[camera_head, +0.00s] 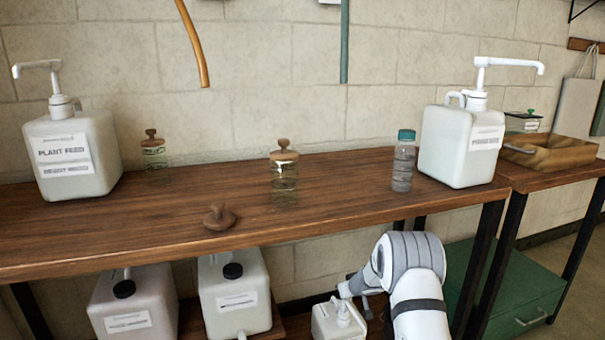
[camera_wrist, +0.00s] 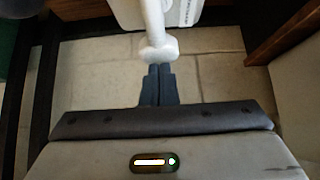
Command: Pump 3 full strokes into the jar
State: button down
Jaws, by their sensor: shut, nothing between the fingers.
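A white jug with a pump top labelled "PLANT FEED" (camera_head: 68,160) stands at the left of the wooden shelf. A second white pump jug (camera_head: 465,140) stands at its right. A clear glass jar (camera_head: 284,175) with a wooden-knob lid stands mid-shelf, and a similar jar (camera_head: 154,157) stands farther back. Below the shelf is a small white container with a pump (camera_head: 335,322), partly cut off. My gripper (camera_head: 358,288) is low beside this pump. In the wrist view my gripper (camera_wrist: 161,72) is shut and empty, close to a white pump spout (camera_wrist: 157,46); contact is unclear.
A loose wooden lid (camera_head: 220,217) lies near the shelf's front edge. A teal-capped bottle (camera_head: 403,162) stands left of the right jug. Two black-capped jugs (camera_head: 133,305) (camera_head: 236,297) sit below. A green cabinet (camera_head: 510,290) and dark shelf legs are at right.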

aim_at(348, 300)
jog(key=shift+s+f+b, duration=0.1)
jog(key=shift+f+b, duration=0.2)
jog(key=shift+f, duration=1.7)
jog(key=shift+r+p, duration=1.2)
jog(key=shift+r, duration=1.35)
jog(key=shift+r+p, duration=1.4)
jog(key=shift+r, duration=1.15)
